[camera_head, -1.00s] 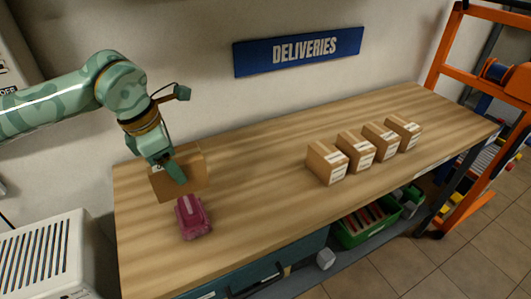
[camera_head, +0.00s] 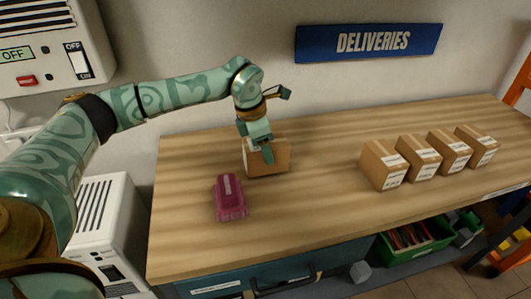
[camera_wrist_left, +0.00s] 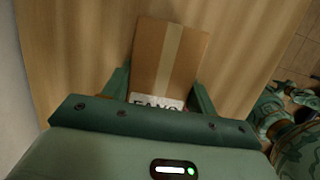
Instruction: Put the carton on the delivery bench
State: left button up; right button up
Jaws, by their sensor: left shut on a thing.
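My left gripper (camera_head: 262,143) is shut on a brown carton (camera_head: 270,161) over the left part of the wooden delivery bench (camera_head: 320,190), below the blue "DELIVERIES" sign (camera_head: 369,41). In the left wrist view the carton (camera_wrist_left: 168,62) sits between the two fingers (camera_wrist_left: 160,92), with a tape strip along its top and a white label partly hidden by the gripper. In the head view the carton looks roughly upright, at or very close to the bench top; I cannot tell whether it touches. My right gripper is not in view.
A magenta object (camera_head: 229,197) stands on the bench in front of the carton, to its left. Several labelled cartons (camera_head: 383,165) stand in a row to the right. Bare bench lies between. A green crate (camera_head: 413,240) sits under the bench; a white unit (camera_head: 104,228) is at left.

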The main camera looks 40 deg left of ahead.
pick_arm(q)
jog(key=shift+f, duration=0.85)
jog(key=shift+r, duration=0.15)
jog(key=o, duration=1.5)
jog(key=shift+c, duration=0.2)
jog(key=p+v, duration=0.4)
jog(key=v, duration=0.8)
